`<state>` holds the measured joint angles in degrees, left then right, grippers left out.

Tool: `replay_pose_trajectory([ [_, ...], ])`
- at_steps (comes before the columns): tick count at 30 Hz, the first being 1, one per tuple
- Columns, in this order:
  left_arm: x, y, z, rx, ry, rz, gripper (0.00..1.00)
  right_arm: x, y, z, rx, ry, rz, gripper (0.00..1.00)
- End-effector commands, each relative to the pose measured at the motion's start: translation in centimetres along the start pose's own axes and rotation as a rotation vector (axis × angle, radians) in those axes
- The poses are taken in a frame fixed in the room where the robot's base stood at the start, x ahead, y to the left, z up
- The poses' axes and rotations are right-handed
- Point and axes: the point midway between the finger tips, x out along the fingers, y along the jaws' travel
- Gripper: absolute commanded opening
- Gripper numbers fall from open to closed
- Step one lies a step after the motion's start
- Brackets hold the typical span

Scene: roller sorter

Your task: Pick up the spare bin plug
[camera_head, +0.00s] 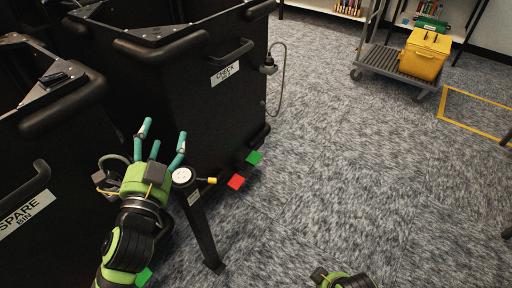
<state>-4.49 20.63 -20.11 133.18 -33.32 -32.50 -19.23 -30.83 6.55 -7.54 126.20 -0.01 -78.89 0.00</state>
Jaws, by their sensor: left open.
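My left gripper (160,141) has teal fingers and is open and empty, with its fingers spread and pointing away from me. It is in front of the right side of the spare bin (14,212), a black bin with a white label. A grey cable loop (111,158) and a small dark part (99,177) show just left of the gripper's green palm. I cannot tell whether these are the spare bin plug; the palm hides part of that area. A green and black part of my right arm (342,280) shows at the bottom edge; its fingers are out of view.
The check bin (200,105) stands beyond, with a dark plug (268,66) and hanging cable on its right. A black post (201,230) with a round white top (182,175) is right of my left gripper. A cart (393,64) carries a yellow box (425,54). The floor at right is mostly clear.

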Motion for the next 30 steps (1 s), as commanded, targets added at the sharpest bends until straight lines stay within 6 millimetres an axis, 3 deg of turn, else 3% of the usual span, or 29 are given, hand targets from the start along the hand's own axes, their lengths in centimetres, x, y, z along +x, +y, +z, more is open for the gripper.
replay_pose_trajectory([
  [1,1.0,-2.4,-3.4,0.140,0.143,-0.093,0.70,0.9,-0.1,0.2,-0.001,-0.006,-0.001,0.00],
  [3,1.2,-4.5,-8.1,0.346,0.339,-0.217,0.70,2.2,-0.1,0.6,-0.001,-0.012,-0.002,0.00],
  [6,-0.1,-5.4,-14.2,0.652,0.613,-0.378,0.70,3.9,-0.2,1.1,-0.003,-0.019,-0.004,0.00],
  [9,-2.4,-3.9,-18.4,0.973,0.882,-0.516,0.70,5.6,-0.3,1.8,-0.004,-0.027,-0.005,0.00],
  [12,-4.6,-0.5,-20.0,1.304,1.148,-0.619,0.70,7.2,-0.4,2.5,-0.006,-0.034,-0.006,0.00],
  [14,-5.6,1.9,-19.4,1.503,1.309,-0.656,0.70,8.1,-0.5,3.0,-0.007,-0.039,-0.007,0.00],
  [17,-6.2,5.5,-16.0,1.834,1.578,-0.666,0.70,9.7,-0.5,3.8,-0.008,-0.046,-0.008,0.00],
  [19,-5.9,7.2,-12.0,2.055,1.770,-0.620,0.70,10.7,-0.6,4.4,-0.009,-0.051,-0.009,0.00],
  [22,-4.8,7.4,-4.8,2.336,2.048,-0.457,0.70,12.1,-0.7,5.4,-0.011,-0.059,-0.010,0.00],
  [23,-4.4,7.0,-2.5,-2.266,-2.005,0.363,0.70,12.5,-0.7,5.7,-0.011,-0.060,-0.010,0.00],
  [24,-4.0,6.1,0.5,-2.173,-1.953,0.241,0.70,13.0,-0.7,6.0,-0.011,-0.064,-0.010,0.00],
  [27,-3.3,2.7,6.8,-1.976,-1.855,-0.023,0.70,14.0,-0.8,6.8,-0.013,-0.068,-0.011,0.00],
  [30,-3.3,-0.7,11.0,-1.834,-1.802,-0.213,0.70,14.7,-0.8,7.4,-0.014,-0.071,-0.012,0.00],
])
